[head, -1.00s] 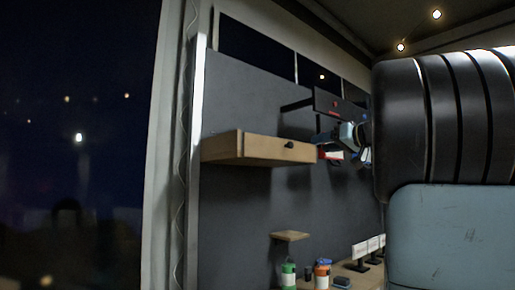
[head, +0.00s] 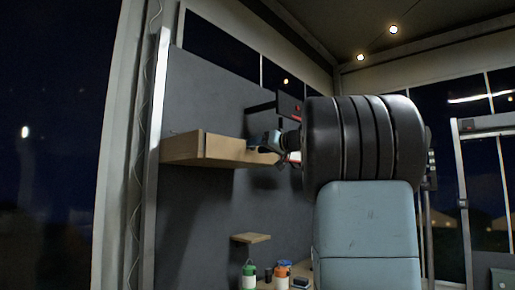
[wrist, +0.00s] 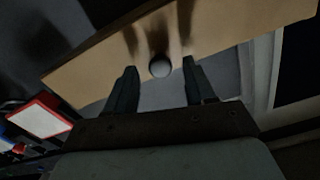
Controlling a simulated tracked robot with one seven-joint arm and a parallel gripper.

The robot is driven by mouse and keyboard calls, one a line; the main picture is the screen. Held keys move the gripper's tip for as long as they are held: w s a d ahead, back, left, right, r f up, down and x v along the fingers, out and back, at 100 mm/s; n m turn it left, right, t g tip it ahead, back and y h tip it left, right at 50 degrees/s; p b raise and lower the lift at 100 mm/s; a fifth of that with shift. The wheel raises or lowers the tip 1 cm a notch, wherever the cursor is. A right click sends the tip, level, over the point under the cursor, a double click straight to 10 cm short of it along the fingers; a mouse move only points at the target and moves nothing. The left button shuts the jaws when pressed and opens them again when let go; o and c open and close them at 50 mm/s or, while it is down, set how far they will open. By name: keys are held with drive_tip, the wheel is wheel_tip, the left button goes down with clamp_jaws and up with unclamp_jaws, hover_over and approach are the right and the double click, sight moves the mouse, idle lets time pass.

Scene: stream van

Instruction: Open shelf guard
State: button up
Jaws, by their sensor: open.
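The shelf guard is a light wooden front board (head: 232,150) on the wall shelf (head: 182,150) in the head view. It also fills the upper part of the wrist view (wrist: 100,82). A round dark knob (wrist: 160,67) sits on its face. My gripper (wrist: 158,80) is open, with one finger on each side of the knob and a gap to each. I cannot tell whether the fingertips touch the board. In the head view my gripper (head: 268,143) is at the board's right part and hides the knob.
A small lower ledge (head: 250,238) juts from the grey wall panel (head: 205,95). Below are a green-and-white bottle (head: 249,275) and an orange one (head: 283,272). A red-edged white object (wrist: 38,118) shows at the left of the wrist view.

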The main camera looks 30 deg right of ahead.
drive_tip(key=shift+w+a, duration=0.25)
drive_tip(key=shift+w, duration=0.45)
clamp_jaws()
idle(0.3)
